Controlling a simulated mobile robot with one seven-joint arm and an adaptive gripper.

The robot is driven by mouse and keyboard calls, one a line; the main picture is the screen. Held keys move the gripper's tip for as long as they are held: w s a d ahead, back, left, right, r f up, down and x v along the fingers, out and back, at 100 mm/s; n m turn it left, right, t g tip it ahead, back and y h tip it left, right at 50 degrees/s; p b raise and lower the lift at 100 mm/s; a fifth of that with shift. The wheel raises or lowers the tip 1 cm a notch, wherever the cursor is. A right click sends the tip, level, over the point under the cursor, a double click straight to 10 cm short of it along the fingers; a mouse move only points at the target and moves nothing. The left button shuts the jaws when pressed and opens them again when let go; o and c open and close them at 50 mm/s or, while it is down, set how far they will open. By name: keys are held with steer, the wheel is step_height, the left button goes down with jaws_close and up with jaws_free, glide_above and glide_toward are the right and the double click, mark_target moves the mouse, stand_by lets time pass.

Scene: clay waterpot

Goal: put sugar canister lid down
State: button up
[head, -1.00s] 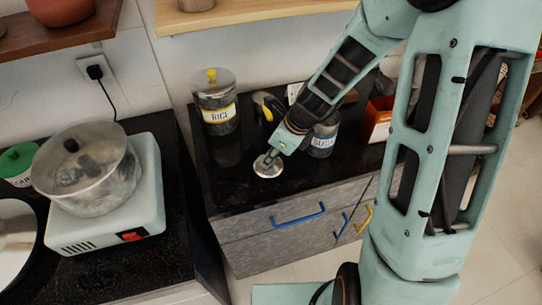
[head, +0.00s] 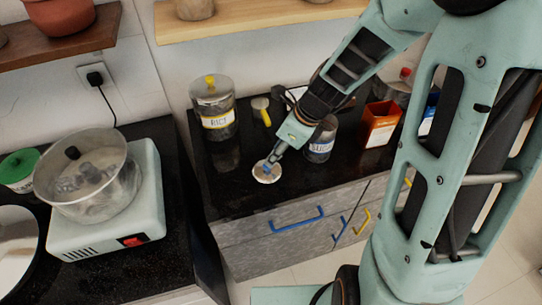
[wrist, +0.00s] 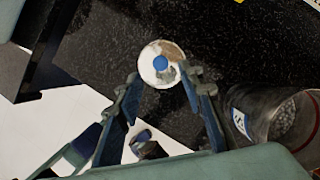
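The sugar canister lid (head: 266,173) is a round pale disc lying on the black countertop near its front edge. In the wrist view the lid (wrist: 150,75) shows its blue knob facing my gripper. My gripper (wrist: 160,73) is open, its fingers apart on either side of the knob with gaps visible; it also shows in the head view (head: 274,160), just above the lid. The glass sugar canister (head: 320,146) stands to the right, partly behind my arm. In the wrist view the canister (wrist: 272,112) looks lidless, with pale contents.
The rice canister (head: 215,108) stands at the back left of the black countertop (head: 235,190). A yellow-handled item (head: 262,110) and an orange box (head: 380,124) are further back. Drawers with a blue handle (head: 298,218) are below. Countertop left of the lid is clear.

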steer(key=v, duration=0.6)
steer(key=shift+p, duration=0.4)
steer(key=shift+w+f, duration=0.1)
